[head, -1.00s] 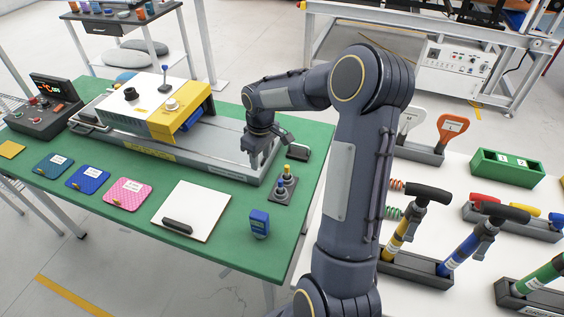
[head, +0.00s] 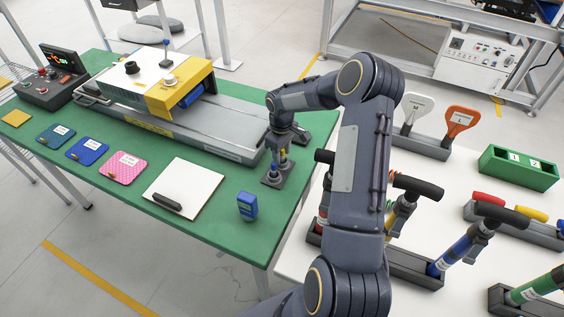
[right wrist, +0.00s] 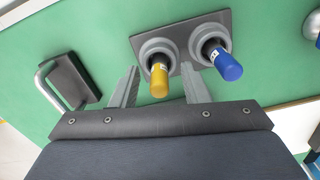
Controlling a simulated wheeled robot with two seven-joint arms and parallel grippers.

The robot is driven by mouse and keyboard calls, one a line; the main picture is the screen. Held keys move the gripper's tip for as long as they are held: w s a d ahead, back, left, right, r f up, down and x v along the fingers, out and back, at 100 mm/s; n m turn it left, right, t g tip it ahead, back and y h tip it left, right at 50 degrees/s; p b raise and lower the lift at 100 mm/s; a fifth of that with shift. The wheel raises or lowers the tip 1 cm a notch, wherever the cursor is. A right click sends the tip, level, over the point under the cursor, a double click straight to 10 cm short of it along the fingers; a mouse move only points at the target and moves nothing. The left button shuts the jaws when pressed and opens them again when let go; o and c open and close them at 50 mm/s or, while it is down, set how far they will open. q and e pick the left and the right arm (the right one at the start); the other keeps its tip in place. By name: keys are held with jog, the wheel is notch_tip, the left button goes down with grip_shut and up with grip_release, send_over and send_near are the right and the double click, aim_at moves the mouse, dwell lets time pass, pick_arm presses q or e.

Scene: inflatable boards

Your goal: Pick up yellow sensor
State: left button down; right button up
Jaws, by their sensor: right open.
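The yellow sensor (right wrist: 159,80) is a small cylinder with a yellow cap, standing in a grey round socket. The blue sensor (right wrist: 224,64) stands in the socket beside it. Both share a dark grey base plate (head: 272,181) on the green table in the head view. My right gripper (right wrist: 160,68) is open, and in the right wrist view the yellow cap shows between its two fingers, with the blue cap outside the right finger. In the head view, the gripper (head: 283,151) is directly over the sensors and partly hides them. My left gripper is out of view.
A dark block with a metal handle (right wrist: 70,82) lies left of the gripper in the wrist view. A blue handheld device (head: 247,206) and a white board (head: 184,190) lie near the base plate. A grey conveyor-like frame (head: 222,128) runs behind. A white table with tools stands right.

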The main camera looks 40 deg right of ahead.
grip_shut()
jog(key=shift+r, duration=0.2)
